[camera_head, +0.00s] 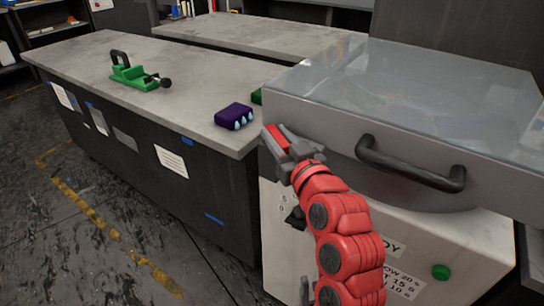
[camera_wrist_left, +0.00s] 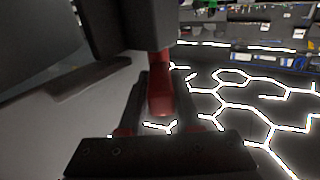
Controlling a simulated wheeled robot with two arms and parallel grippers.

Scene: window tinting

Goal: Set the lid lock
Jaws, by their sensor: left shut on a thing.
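The machine's clear-topped lid (camera_head: 430,85) is down on the white cabinet, with a black bar handle (camera_head: 410,165) on its front. My left gripper (camera_head: 280,140) is at the lid's front left corner, left of that handle. It is shut on a red lever (camera_wrist_left: 160,90), which appears to be the lid lock. In the left wrist view the lever stands between the two dark fingers, below a dark block. The lever's base and the catch are mostly hidden, so I cannot tell how far it is turned.
A grey-topped counter (camera_head: 190,75) stands left of the machine. On it are a green clamp-like tool (camera_head: 138,77) and a purple block with pale blue drops (camera_head: 233,116). A green button (camera_head: 440,271) is on the cabinet front. The floor at left is clear.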

